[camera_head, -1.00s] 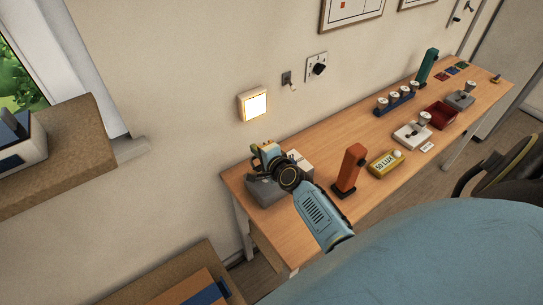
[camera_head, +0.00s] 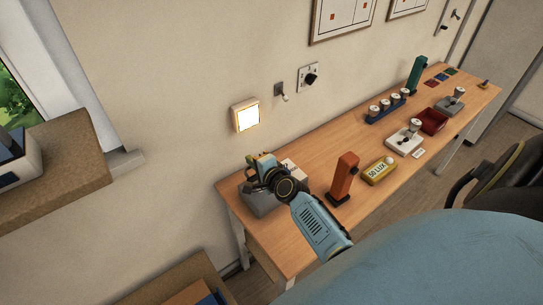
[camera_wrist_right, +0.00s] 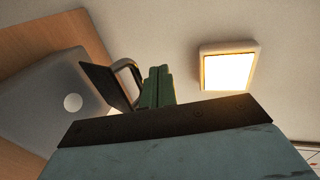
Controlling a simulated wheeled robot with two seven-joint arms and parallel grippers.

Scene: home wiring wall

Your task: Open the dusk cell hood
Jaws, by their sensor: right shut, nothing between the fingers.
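A grey box (camera_head: 259,201), apparently the dusk cell, sits at the left end of the wooden table. My right gripper (camera_head: 260,164) is over it and hides much of its top. In the right wrist view my right gripper's green fingers (camera_wrist_right: 157,86) are shut and empty. Left of them is the grey box (camera_wrist_right: 48,98) with a pale round disc (camera_wrist_right: 72,103) on it, uncovered. A dark, tilted plate (camera_wrist_right: 107,86), probably the hood, stands between the box and the fingers, beside a pale rounded part (camera_wrist_right: 129,78). I cannot tell whether the fingers touch it. My left gripper is out of view.
A lit square lamp (camera_head: 245,116) is on the wall above the box. An orange upright block (camera_head: 344,178) and a yellow "50 LUX" block (camera_head: 379,171) stand to the right on the table (camera_head: 310,222). A window sill (camera_head: 70,177) juts out at left.

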